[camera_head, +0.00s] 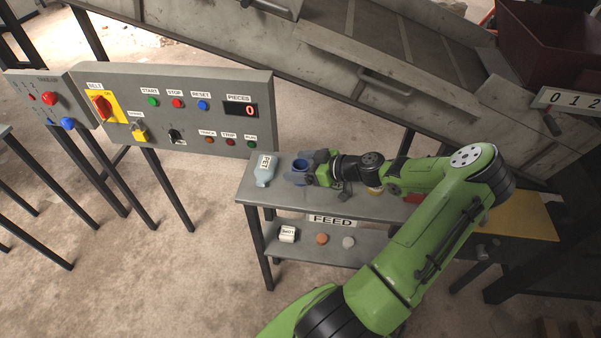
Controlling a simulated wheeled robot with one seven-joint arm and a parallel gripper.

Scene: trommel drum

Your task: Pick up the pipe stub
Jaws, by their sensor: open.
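A short blue hollow cylinder (299,164), which looks like the pipe stub, is on the feed bench (262,192) near its left end. My gripper (306,173) reaches in from the right, low over the bench, with its fingers at the cylinder. The jaws are open, and the fingers partly cover the cylinder. I cannot tell whether they touch it or how far they reach around it.
A yellowish piece (375,190) and a red piece (413,198) are partly hidden by my arm. The lower shelf holds small pieces (321,239). A control panel (190,110) stands behind left.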

